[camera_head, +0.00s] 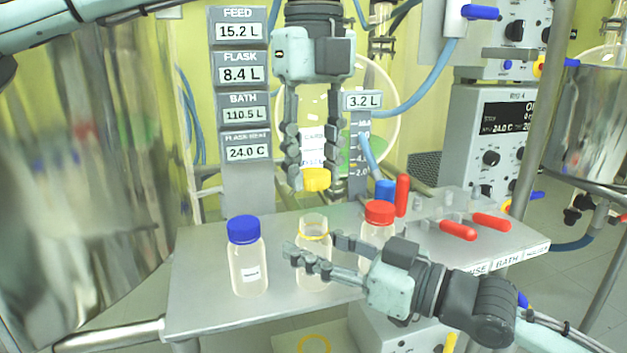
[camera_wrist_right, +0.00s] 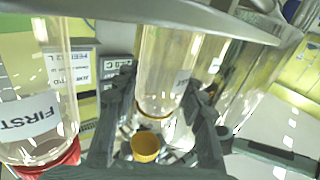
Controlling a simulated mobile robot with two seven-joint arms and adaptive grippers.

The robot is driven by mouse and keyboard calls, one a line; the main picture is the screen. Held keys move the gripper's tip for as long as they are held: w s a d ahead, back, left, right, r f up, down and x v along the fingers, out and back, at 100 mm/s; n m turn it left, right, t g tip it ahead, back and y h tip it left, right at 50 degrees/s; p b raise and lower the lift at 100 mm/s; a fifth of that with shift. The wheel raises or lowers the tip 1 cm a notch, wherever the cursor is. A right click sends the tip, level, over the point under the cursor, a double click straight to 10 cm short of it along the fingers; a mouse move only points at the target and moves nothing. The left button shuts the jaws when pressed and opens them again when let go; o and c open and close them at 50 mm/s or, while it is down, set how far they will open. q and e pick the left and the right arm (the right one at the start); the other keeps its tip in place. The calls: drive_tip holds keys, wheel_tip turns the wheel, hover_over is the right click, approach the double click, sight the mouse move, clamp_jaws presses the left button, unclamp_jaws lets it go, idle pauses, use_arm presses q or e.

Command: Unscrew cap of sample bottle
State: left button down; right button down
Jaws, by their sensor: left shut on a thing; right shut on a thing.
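The open sample bottle (camera_head: 313,272), clear with a yellow ring at its neck, stands upright on the steel table. My right gripper (camera_head: 312,246) is shut around its upper part. The right wrist view shows the bottle (camera_wrist_right: 168,65) between the fingers. The yellow cap (camera_head: 316,180) is held by my left gripper (camera_head: 313,183), which points down, directly above the bottle. The cap is apart from the bottle mouth, with a small gap. It also shows in the right wrist view (camera_wrist_right: 145,146).
A blue-capped bottle (camera_head: 248,262) stands left of the open bottle, and a red-capped bottle (camera_head: 379,228) stands close on its right. Red-handled valves (camera_head: 457,230) are farther right. Display panels (camera_head: 243,90) stand behind. The table (camera_head: 200,275) is bare at its left.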

drive_tip(key=c, duration=0.8)
unclamp_jaws()
drive_tip(key=shift+c, duration=0.2)
